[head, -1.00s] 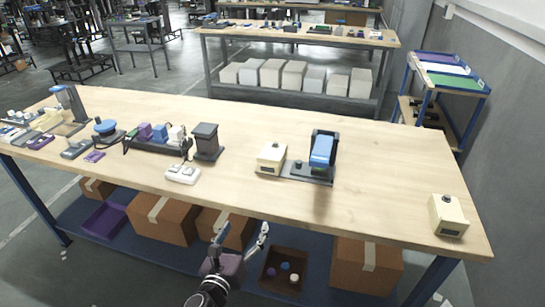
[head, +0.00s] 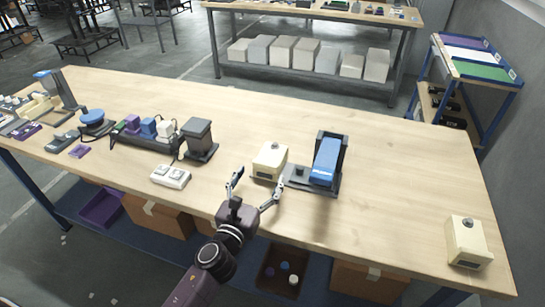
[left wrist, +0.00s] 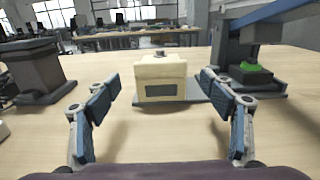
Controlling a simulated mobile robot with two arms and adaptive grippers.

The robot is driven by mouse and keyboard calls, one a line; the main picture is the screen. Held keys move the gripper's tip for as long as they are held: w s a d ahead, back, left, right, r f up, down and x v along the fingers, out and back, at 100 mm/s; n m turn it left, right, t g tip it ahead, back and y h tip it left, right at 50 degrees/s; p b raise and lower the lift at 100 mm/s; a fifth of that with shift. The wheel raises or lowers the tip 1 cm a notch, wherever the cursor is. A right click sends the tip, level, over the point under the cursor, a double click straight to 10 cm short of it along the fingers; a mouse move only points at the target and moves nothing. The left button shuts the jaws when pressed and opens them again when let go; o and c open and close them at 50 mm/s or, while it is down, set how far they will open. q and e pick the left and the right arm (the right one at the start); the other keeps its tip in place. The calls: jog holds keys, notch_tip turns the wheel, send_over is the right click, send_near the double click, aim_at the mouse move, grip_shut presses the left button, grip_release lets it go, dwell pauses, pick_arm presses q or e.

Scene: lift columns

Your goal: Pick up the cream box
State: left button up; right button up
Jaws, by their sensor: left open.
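A cream box (head: 268,162) with a dark knob on top stands near the middle of the table, at the left end of a dark base plate. It also shows straight ahead in the left wrist view (left wrist: 160,72), with a dark panel on its front. A second cream box (head: 467,243) stands at the table's right end. My left gripper (head: 257,181) is open and empty, just in front of the middle cream box, its fingers pointing at it. In the wrist view the box lies between the fingers, beyond their tips. My right gripper is not in view.
A black stand with a blue part (head: 326,160) rises right beside the middle box on the dark plate. To the left are a dark grey pedestal (head: 199,138) and a white switch block (head: 171,176).

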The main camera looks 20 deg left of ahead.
aim_at(270, 156)
pick_arm(q)
jog(key=w, duration=0.3)
jog(key=shift+d+r, duration=0.1)
jog(key=shift+w, duration=0.7)
jog(key=w, duration=0.5)
jog(key=shift+d, duration=0.15)
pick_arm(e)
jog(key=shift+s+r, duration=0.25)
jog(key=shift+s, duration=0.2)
pick_arm(q)
jog(key=shift+c, duration=0.3)
jog(key=shift+c, duration=1.3)
jog(key=c, duration=1.2)
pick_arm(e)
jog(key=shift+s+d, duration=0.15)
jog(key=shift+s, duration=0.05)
